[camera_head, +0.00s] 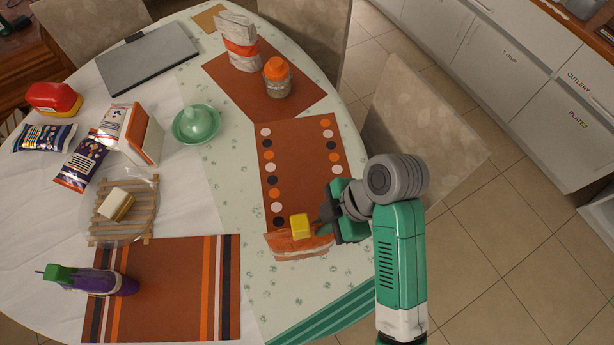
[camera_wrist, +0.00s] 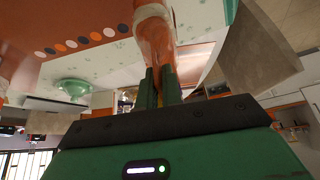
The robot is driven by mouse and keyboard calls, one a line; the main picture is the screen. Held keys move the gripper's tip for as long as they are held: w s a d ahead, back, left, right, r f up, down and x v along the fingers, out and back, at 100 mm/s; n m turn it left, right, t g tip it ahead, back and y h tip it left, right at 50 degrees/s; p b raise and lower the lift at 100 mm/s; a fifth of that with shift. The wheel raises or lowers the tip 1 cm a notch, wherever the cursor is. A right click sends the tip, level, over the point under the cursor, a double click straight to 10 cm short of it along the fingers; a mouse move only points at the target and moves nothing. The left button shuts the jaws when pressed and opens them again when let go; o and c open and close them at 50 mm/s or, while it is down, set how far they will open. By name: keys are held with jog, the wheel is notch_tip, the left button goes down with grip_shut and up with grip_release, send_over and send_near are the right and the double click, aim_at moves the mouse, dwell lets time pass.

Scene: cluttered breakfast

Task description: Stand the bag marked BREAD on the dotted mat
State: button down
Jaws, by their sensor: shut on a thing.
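An orange and white paper bag (camera_head: 300,246) is at the near edge of the dotted mat, and I cannot read its label. A yellow piece (camera_head: 300,226) shows at its top. My gripper (camera_head: 324,222) is shut on this bag, and its fingers hide part of it. In the wrist view the bag (camera_wrist: 157,42) rises beyond my fingers (camera_wrist: 159,90). I cannot tell whether its base touches the table. The dotted mat (camera_head: 302,165) is brown with rows of white, orange and dark dots, and its middle is bare.
Another white and orange bag (camera_head: 239,45) and an orange-lidded jar (camera_head: 277,78) stand on a plain brown mat (camera_head: 225,75) behind. A green dish (camera_head: 196,125) is left of the dotted mat. A striped mat (camera_head: 170,285) lies at front left, with a purple bottle (camera_head: 110,283).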

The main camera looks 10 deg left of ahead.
jog(key=shift+w+f, duration=0.1)
jog(key=shift+w, duration=0.3)
jog(key=w+f+b, duration=0.2)
jog(key=w+b, duration=0.1)
jog(key=w, duration=0.4)
jog(key=w+f+b, duration=0.3)
jog(key=w+b, duration=0.1)
jog(key=w, duration=0.4)
jog(key=shift+w, duration=0.15)
jog(key=c, duration=1.6)
grip_release()
jog(key=shift+d, duration=0.1)
jog(key=shift+o, duration=0.2)
jog(key=shift+r, duration=0.1)
jog(key=p+v, duration=0.1)
jog(key=v, duration=1.1)
jog(key=shift+p, duration=0.35)
